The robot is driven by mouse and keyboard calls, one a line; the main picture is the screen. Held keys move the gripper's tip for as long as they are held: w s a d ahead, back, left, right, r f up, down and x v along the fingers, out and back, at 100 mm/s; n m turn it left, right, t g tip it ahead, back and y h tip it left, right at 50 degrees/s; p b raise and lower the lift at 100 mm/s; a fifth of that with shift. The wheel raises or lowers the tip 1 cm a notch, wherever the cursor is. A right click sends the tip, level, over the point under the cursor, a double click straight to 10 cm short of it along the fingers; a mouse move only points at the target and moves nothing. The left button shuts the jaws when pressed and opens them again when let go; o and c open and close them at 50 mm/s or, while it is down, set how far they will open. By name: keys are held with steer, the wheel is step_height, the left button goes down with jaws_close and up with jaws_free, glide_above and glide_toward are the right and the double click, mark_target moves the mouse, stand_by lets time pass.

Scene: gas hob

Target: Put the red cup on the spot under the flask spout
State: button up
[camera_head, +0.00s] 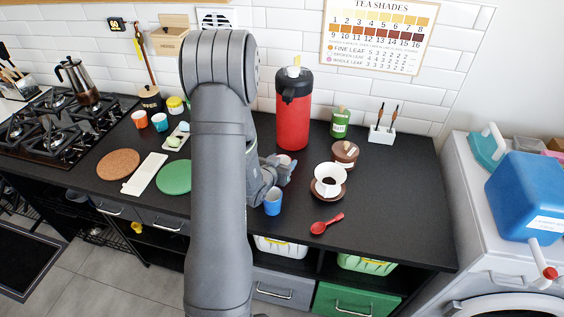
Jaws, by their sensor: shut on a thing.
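The red flask (293,118) with a black top stands upright at the back of the black counter. My gripper (285,167) is low over the counter just in front of the flask's base. It is shut on the red cup (283,159), of which only a small pinkish top part shows between and behind the fingers. The rest of the cup is hidden by my gripper, and the spot under the spout cannot be made out. I cannot tell whether the cup touches the counter.
A blue cup (273,203) stands close in front of my gripper. A white dripper (328,181) on a brown base is to the right, with a red spoon (326,224) in front. An orange cup (139,119) and a green mat (174,177) are left. The front right counter is clear.

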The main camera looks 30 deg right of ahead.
steer(key=shift+f, duration=0.2)
steer(key=o, duration=1.1)
steer(key=shift+r, duration=0.25)
steer(key=v, duration=1.2)
